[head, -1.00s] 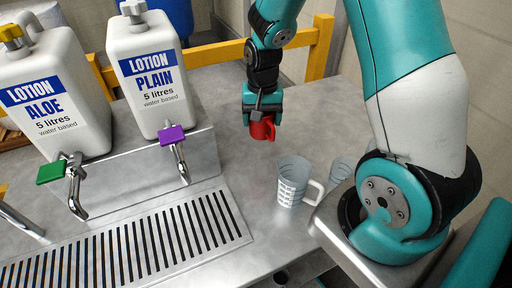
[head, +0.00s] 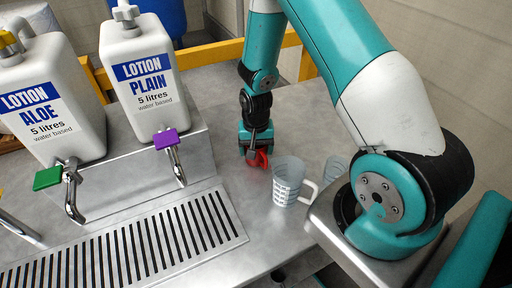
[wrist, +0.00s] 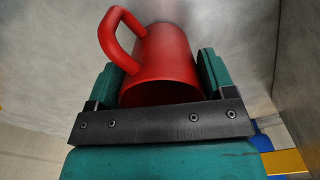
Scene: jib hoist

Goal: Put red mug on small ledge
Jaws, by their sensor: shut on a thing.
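The red mug (wrist: 165,65) is between the two teal fingers of my gripper (wrist: 168,80), which is shut on it. In the wrist view its handle (wrist: 112,35) sticks out to the upper left. In the head view the mug (head: 258,160) shows only in part beneath my gripper (head: 254,150), low over the metal table behind the measuring jug. I cannot tell whether it touches the table. I cannot pick out a small ledge for certain; a raised metal step (head: 120,190) runs below the lotion bottles.
A clear measuring jug (head: 290,182) stands just right of the mug, and another clear cup (head: 335,168) stands farther right. The plain lotion bottle (head: 150,105) and the aloe bottle (head: 50,130) stand left, with taps above a slotted drain grille (head: 130,250).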

